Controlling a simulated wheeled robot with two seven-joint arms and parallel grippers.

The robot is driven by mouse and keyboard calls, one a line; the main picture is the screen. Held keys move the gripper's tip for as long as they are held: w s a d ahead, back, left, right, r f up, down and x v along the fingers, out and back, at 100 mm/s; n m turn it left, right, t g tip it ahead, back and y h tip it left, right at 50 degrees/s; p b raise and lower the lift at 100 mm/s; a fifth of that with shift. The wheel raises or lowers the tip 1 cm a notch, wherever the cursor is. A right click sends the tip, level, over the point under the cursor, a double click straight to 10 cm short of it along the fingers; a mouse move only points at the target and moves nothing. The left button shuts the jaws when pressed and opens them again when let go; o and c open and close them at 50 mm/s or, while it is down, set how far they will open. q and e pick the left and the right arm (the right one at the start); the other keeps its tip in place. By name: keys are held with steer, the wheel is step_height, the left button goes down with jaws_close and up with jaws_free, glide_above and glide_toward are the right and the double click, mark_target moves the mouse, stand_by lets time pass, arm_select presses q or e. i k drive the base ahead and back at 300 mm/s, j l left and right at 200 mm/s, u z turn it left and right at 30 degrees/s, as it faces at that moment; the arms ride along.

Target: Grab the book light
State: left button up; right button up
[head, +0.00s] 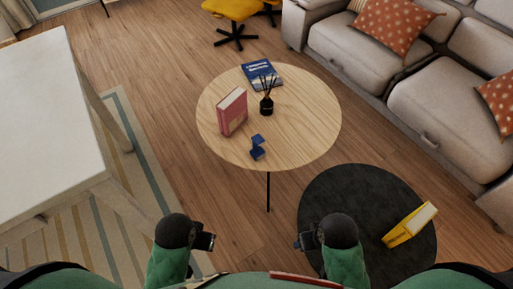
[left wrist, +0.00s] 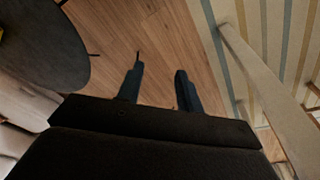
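The small dark-blue object that looks like the book light (head: 258,147) stands on the round wooden table (head: 310,132), near its front edge. My left gripper (head: 209,241) hangs low in front of the table, to the left and apart from the blue object. In the left wrist view its two fingers (left wrist: 158,82) are spread with only floor visible between them. My right gripper (head: 300,241) is also low in front of the table, to the right. It is too small to tell if it is open. The book light is not visible in the left wrist view.
On the wooden table, a pink book (head: 232,112) stands left of a black reed diffuser (head: 267,104); a blue book (head: 262,77) lies behind. A yellow book (head: 410,226) is on the dark round surface (head: 335,195). A white table (head: 50,120) is left, a sofa (head: 345,50) right.

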mark_target(261, 153)
steer(key=k+l, duration=0.15)
steer(key=l, duration=0.2)
steer(key=k+l, duration=0.15)
steer(key=l, duration=0.25)
steer(key=k+l+z, duration=0.1)
steer(key=l, duration=0.25)
steer(key=k, duration=0.05)
